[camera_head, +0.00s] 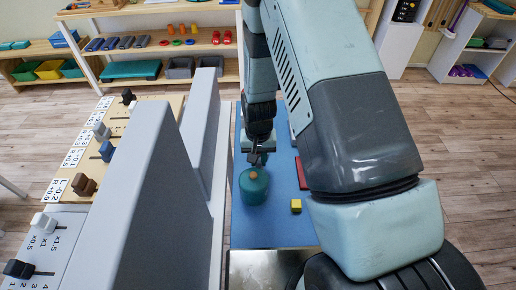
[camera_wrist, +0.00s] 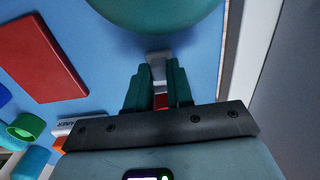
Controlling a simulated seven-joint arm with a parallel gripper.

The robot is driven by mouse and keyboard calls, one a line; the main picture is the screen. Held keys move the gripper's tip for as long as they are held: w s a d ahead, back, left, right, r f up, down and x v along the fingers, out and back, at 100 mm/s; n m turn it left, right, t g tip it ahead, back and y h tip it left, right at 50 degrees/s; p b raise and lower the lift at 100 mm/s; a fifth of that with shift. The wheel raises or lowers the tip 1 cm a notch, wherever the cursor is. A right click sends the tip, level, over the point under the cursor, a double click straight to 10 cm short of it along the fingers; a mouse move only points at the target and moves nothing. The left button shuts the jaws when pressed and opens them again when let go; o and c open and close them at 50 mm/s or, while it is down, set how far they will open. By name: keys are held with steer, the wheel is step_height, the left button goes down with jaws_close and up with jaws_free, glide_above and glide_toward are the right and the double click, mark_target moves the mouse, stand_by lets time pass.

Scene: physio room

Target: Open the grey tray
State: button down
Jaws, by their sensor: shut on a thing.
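My gripper (camera_head: 256,160) is low over the blue mat, just behind the teal round pot (camera_head: 254,190) with a brown knob. In the wrist view its dark green fingers (camera_wrist: 156,75) are closed around a small grey piece (camera_wrist: 158,57), beside the pot's rim (camera_wrist: 155,12). A bit of red shows between the fingers, nearer the palm. I cannot tell whether the grey piece belongs to the grey tray. No grey tray is clearly identifiable; a grey metallic surface (camera_head: 258,270) shows at the front edge, partly behind my arm.
A blue mat (camera_head: 272,222) bears a yellow cube (camera_head: 296,206) and a red block (camera_head: 302,173), partly behind my arm. Tall grey panels (camera_head: 135,190) rise to the left, beside a board of labelled sliders (camera_head: 99,150). Shelves with bins stand behind.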

steer(key=c, duration=1)
jaws_free()
step_height(320, 180, up, 11)
